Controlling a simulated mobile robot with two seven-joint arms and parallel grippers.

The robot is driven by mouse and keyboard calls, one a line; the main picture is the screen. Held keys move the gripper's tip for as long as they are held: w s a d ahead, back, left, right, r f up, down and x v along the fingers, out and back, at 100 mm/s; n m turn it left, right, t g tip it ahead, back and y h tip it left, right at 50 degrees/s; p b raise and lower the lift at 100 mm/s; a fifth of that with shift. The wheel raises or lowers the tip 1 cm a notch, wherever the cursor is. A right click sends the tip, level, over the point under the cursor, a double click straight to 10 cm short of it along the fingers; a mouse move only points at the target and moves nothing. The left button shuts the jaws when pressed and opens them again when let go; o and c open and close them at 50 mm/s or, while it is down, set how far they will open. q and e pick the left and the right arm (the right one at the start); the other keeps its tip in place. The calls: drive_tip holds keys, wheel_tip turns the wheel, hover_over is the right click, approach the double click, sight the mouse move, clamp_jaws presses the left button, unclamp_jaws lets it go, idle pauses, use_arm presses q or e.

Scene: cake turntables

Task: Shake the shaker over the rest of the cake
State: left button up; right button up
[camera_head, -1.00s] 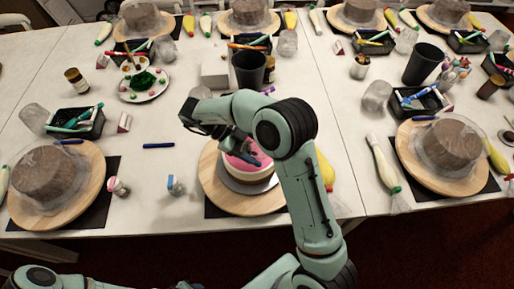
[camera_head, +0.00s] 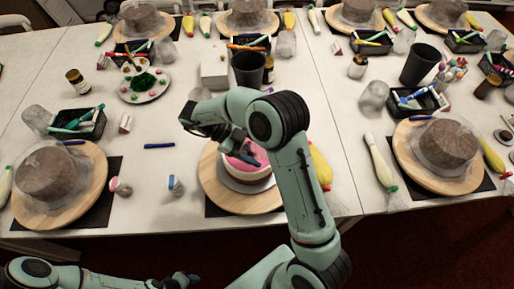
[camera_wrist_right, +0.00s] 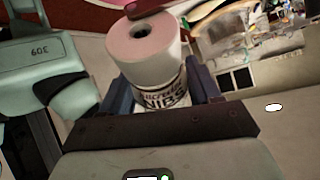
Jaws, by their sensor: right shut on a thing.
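The shaker (camera_wrist_right: 158,62) has a pale, pinkish top with a dark hole and a lettered white band below. My right gripper (camera_wrist_right: 164,92) is shut on it, a finger on each side. In the head view my right gripper (camera_head: 240,156) is over the pink-topped cake (camera_head: 259,158), and I cannot make out the shaker there. The cake stands on a round wooden turntable (camera_head: 211,189), and my arm hides part of it. My left gripper (camera_head: 184,280) is low at the bottom edge, away from the cake; its fingers are too unclear to judge.
Covered brown cakes on boards stand left (camera_head: 45,174) and right (camera_head: 444,145). A black cup (camera_head: 248,68) and a plate of decorations (camera_head: 144,85) are behind. A blue-and-white bottle (camera_head: 176,186) and small jar (camera_head: 120,187) stand left of the turntable, with bare table around them.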

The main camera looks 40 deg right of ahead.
drive_tip(key=shift+w, duration=0.45)
drive_tip(key=shift+s+r+g, duration=0.25)
drive_tip(key=shift+r+g, duration=0.05)
use_arm(q)
drive_tip(key=shift+w+r, duration=0.45)
drive_tip(key=shift+w, duration=0.4)
use_arm(e)
drive_tip(key=shift+w+a+h, duration=0.1)
drive_tip(key=shift+w+h, duration=0.15)
drive_tip(key=shift+h, duration=0.05)
use_arm(q)
drive_tip(key=shift+s, duration=0.1)
use_arm(e)
drive_tip(key=shift+s, duration=0.15)
drive_tip(key=shift+s+r, duration=0.2)
drive_tip(key=shift+s, duration=0.05)
drive_tip(key=shift+w+f, duration=0.25)
drive_tip(key=shift+w+r+g, duration=0.2)
drive_tip(key=shift+r+g, duration=0.05)
drive_tip(key=shift+g, duration=0.35)
